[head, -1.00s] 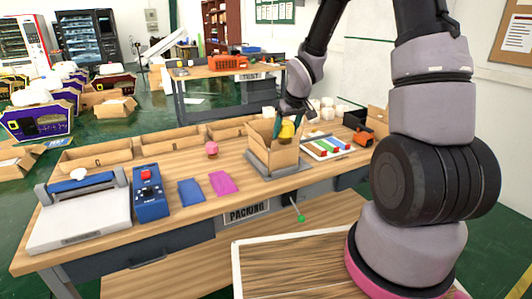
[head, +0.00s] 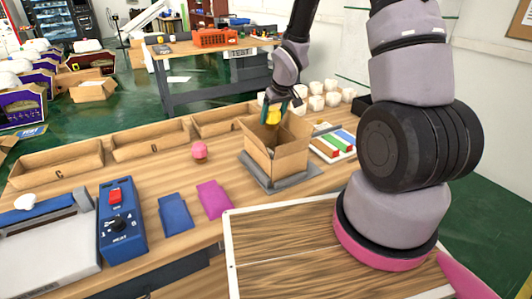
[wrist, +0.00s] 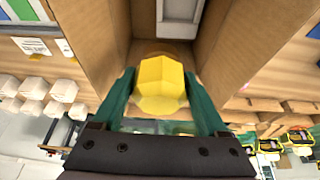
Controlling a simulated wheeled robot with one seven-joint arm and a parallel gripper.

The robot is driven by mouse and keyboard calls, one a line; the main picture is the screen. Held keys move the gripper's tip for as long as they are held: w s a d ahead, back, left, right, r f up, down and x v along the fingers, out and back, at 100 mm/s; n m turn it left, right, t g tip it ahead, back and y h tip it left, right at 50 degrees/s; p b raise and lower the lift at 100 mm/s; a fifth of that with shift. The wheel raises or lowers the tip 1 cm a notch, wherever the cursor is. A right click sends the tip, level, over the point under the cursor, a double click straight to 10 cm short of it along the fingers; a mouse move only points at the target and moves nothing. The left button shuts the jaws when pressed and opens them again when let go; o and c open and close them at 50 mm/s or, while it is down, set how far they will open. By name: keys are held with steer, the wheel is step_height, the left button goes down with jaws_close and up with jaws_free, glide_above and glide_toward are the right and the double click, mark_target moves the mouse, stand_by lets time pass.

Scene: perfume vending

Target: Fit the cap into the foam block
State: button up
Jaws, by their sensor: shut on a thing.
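A yellow faceted cap (wrist: 161,85) sits between the green fingers of my gripper (wrist: 164,95) in the wrist view. My gripper (head: 274,108) is shut on it, at the opening of a cardboard box (head: 277,160), where the yellow cap (head: 273,117) shows in the head view. The box stands open on a grey base plate (head: 262,182) on the bench. Past the cap, the wrist view shows a pale grey recessed block (wrist: 181,12) between the cardboard walls, probably the foam block. The cap looks apart from the recess. Part of the box inside is hidden.
A tray of coloured bars (head: 335,143) lies right of the box, with several white blocks (head: 317,103) behind. A pink ball-topped object (head: 200,150) and open bins (head: 150,140) stand left. Blue and pink packets (head: 174,212) lie in front, beside a blue dial device (head: 121,220).

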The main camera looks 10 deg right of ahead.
mark_target(276, 129)
steer(key=f, duration=0.6)
steer(key=shift+w+f, duration=0.25)
steer(key=shift+f, duration=2.15)
steer(key=shift+f, duration=0.15)
steer(key=o, duration=1.5)
steer(key=shift+c, duration=0.2)
steer(key=v, duration=1.2)
steer(key=shift+r, duration=0.25)
